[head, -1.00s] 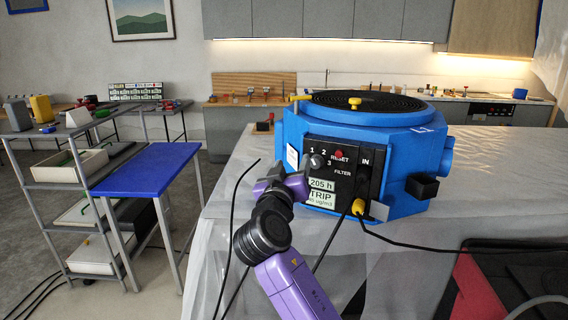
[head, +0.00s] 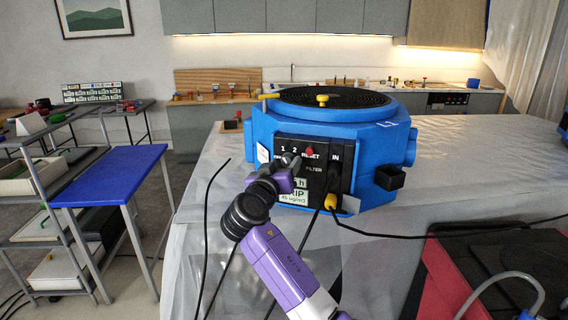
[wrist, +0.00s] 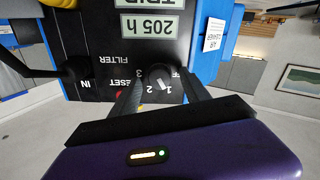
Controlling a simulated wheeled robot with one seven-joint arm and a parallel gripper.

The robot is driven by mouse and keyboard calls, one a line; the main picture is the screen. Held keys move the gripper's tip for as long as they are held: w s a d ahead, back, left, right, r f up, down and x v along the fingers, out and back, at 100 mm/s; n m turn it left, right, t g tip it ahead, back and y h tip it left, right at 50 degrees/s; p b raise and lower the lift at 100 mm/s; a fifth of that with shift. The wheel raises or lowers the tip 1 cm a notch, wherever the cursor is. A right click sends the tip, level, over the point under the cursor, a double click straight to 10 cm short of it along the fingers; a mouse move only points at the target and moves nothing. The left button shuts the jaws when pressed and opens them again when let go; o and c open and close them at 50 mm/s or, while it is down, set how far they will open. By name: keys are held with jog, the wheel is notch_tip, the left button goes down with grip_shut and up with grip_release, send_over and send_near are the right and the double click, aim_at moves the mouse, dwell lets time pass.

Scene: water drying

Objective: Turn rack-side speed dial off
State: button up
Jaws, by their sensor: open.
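The speed dial (wrist: 158,77) is a small black knob with a pale pointer mark, on the black control panel (head: 313,184) of a blue octagonal machine (head: 375,150). The numbers 1 and 2 are by it in the wrist view, where the panel appears upside down. The pointer seems to lie toward 1, but I cannot be sure. My gripper (wrist: 160,88) is open, with one dark finger on each side of the dial. I cannot tell whether the fingers touch it. In the head view, my gripper (head: 293,170) hides part of the panel.
A red reset button (head: 309,152) sits beside the dial. A yellow-collared cable plug (head: 331,201) and black cables hang from the panel's lower right. The machine stands on a sheet-covered table (head: 470,165). A blue-topped stand (head: 110,180) is at the left.

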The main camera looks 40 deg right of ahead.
jog(key=shift+d, duration=0.15)
grip_shut()
dwell(0.4)
jog(key=n+p, duration=0.2)
jog(key=n, duration=0.4)
jog(key=shift+w+n, duration=0.1)
jog(key=shift+n, duration=0.2)
jog(key=n+p, duration=0.2)
jog(key=n, duration=0.3)
jog(key=shift+p, duration=0.4)
jog(key=shift+n, duration=0.3)
